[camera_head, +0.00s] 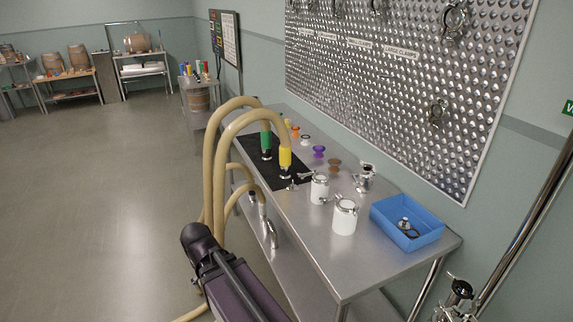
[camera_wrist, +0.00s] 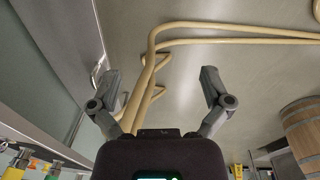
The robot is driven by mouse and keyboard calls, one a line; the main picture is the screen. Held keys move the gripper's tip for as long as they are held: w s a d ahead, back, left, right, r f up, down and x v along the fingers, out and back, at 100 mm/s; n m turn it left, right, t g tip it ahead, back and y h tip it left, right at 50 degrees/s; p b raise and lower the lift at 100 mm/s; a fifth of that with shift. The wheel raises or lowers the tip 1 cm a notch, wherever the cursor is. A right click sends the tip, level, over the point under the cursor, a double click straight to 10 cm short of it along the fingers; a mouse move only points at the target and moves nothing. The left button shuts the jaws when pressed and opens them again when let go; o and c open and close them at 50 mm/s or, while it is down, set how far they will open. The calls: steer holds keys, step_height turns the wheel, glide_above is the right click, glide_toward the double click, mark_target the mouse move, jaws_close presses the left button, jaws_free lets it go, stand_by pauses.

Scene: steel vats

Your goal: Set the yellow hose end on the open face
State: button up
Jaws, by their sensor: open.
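The yellow hose end (camera_head: 285,158) hangs from a thick beige hose that arches over the table. It stands upright over a black mat (camera_head: 293,176), its metal tip at or near the mat. A green hose end (camera_head: 266,141) stands just behind it. I cannot tell which part is the open face; a steel fitting (camera_head: 364,178) and two white canisters with metal clamps (camera_head: 345,216) stand to the right on the table. In the wrist view my gripper (camera_wrist: 161,80) is open, its fingers wide apart, with nothing between them. Hoses pass beyond it.
A blue bin (camera_head: 407,222) holding a metal clamp sits at the right end of the steel table (camera_head: 300,228). Small coloured fittings (camera_head: 319,151) line its back. A studded wall panel (camera_head: 410,75) rises behind. Hoses hang along the table's left edge; open floor (camera_head: 110,190) lies left.

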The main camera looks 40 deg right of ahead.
steer(key=w+d+m+t+h+b, duration=0.1)
steer(key=w+d+m+t+h, duration=0.15)
steer(key=w+d, duration=0.45)
steer(key=m+t+h+b, duration=0.5)
steer(key=m+t+h, duration=0.25)
steer(key=h, duration=0.35)
glide_toward(282, 155)
steer(key=shift+s+a+f, duration=0.2)
steer(key=shift+s+a, duration=0.25)
steer(key=shift+a, duration=0.1)
steer(key=shift+d, duration=0.1)
steer(key=x, duration=0.7)
steer(key=shift+w+d, duration=0.1)
steer(key=shift+w, duration=0.05)
steer(key=shift+w+d, duration=0.25)
steer(key=shift+d, duration=0.2)
